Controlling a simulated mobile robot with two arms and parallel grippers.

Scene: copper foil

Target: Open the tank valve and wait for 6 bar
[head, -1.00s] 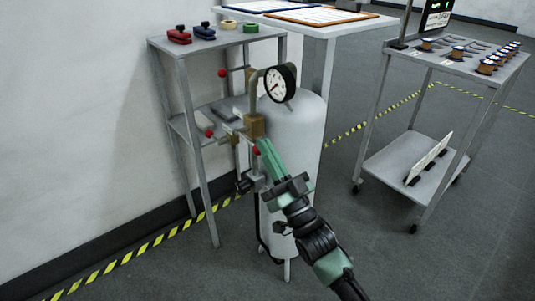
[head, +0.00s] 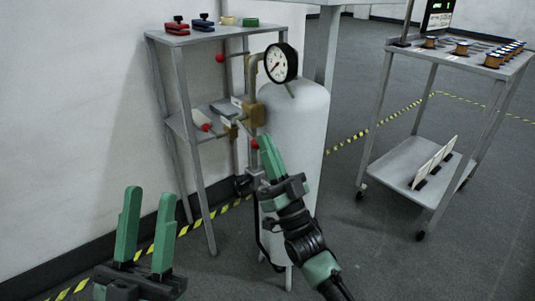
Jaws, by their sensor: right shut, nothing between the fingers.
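A pale upright tank (head: 306,125) stands against the side of a grey shelf stand. A round black-rimmed gauge (head: 281,63) sits on its brass fitting (head: 252,112); its needle points to the lower left, and the value is too small to read. A red knob (head: 255,144) shows just below the fitting. My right gripper (head: 268,145) is shut and empty, its tips close to the right of that knob; I cannot tell whether they touch. Other red knobs show on the pipework, one higher (head: 220,58) and one at left (head: 207,127). My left gripper (head: 149,195) is open and empty at lower left.
The shelf stand (head: 203,37) carries red and blue clamps and tape rolls. A trolley (head: 393,160) with spools on top and upright panels below stands at right. Yellow-black floor tape (head: 345,146) runs behind the tank. Floor between tank and trolley is clear.

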